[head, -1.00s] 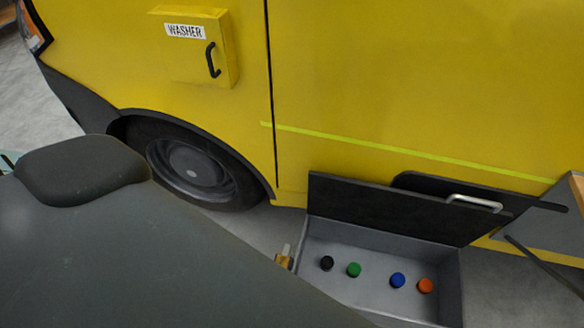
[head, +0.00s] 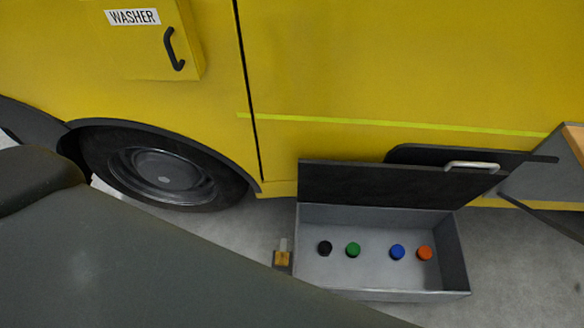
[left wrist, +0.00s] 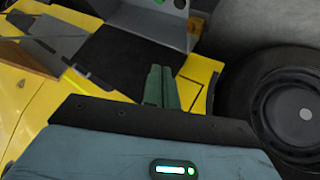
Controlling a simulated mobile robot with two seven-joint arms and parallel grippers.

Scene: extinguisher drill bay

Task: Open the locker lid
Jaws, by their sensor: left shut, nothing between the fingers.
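The locker (head: 345,215) is an open grey box on the floor beside a yellow vehicle. Its dark lid (head: 350,185) stands up along the back edge, with a pale metal handle (head: 472,166) near the top right. Black (head: 325,248), green (head: 353,250), blue (head: 397,251) and orange (head: 425,253) round-topped items sit inside. My left gripper (left wrist: 160,88) shows in the left wrist view with its green fingers together and empty, over or before the dark lid (left wrist: 112,50); contact cannot be judged. My right gripper is not in view.
The yellow vehicle (head: 380,70) walls off the back, with a wheel (head: 163,170) left of the locker. A small brass-coloured piece (head: 283,258) stands at the locker's left side. A "WASHER" box (head: 150,50) hangs upper left.

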